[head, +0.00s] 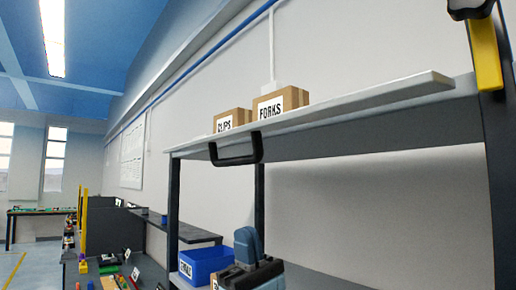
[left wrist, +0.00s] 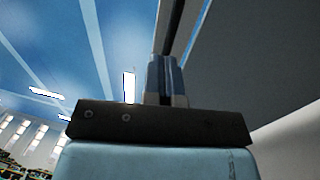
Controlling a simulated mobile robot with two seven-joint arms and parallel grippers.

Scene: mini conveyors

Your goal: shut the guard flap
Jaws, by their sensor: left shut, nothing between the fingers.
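The guard flap appears to be the pale, raised panel (head: 350,103) across the head view, seen from below its edge and lying about level. A black handle (head: 236,160) hangs from its near-left edge. My left gripper (head: 247,240) is below the handle, fingers pointing up, shut and empty; a gap shows between fingertips and handle. In the left wrist view the shut fingers (left wrist: 167,80) point up beside a dark grey surface (left wrist: 235,60), probably the panel's underside. A dark bar rises beyond the fingertips; I cannot tell what it is. My right gripper is not in view.
Boxes labelled FORKS (head: 281,103) and CLIPS (head: 232,120) show above the panel. A blue bin (head: 205,263) stands below, left of my gripper. Dark posts (head: 173,205) frame the station. A yellow and black part (head: 485,50) is at upper right.

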